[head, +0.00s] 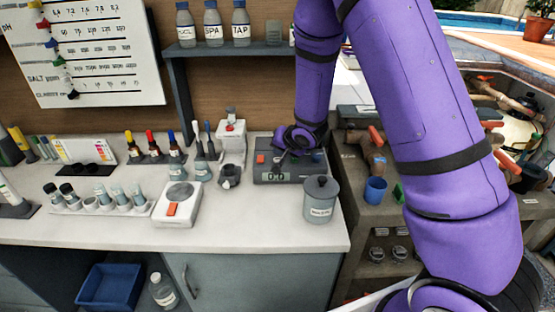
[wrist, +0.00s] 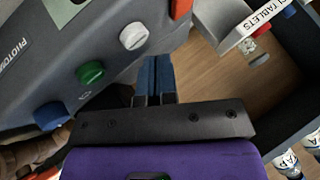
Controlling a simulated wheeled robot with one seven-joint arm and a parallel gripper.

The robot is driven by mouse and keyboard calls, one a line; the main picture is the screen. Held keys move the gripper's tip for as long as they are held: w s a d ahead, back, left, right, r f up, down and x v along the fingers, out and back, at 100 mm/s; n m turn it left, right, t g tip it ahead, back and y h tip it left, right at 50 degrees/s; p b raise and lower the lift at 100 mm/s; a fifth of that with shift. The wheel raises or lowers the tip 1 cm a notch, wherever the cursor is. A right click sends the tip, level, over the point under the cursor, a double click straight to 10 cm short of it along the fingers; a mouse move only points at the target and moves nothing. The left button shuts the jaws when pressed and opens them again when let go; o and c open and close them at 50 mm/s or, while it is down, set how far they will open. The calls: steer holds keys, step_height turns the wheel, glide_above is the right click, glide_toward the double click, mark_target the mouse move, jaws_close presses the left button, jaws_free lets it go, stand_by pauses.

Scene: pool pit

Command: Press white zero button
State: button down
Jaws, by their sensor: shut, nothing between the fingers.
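The grey photometer (head: 302,177) stands on the white bench top in the head view, with a small display reading about 0.0. In the wrist view its grey body (wrist: 95,35) fills the upper left, with a round white button (wrist: 133,36), a green button (wrist: 90,73) and a blue button (wrist: 51,115) in a row. My gripper (wrist: 154,58) is shut and empty. Its blue fingertips appear just beside the white button in that view; I cannot make out contact. In the head view my gripper (head: 281,156) is over the photometer, and my wrist hides part of its top.
A grey lidded jar (head: 320,199) stands at the photometer's front right. A shelf (head: 222,50) with bottles is behind.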

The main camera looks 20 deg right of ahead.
mark_target(279, 159)
steer(key=shift+r, duration=0.1)
steer(key=shift+r, duration=2.45)
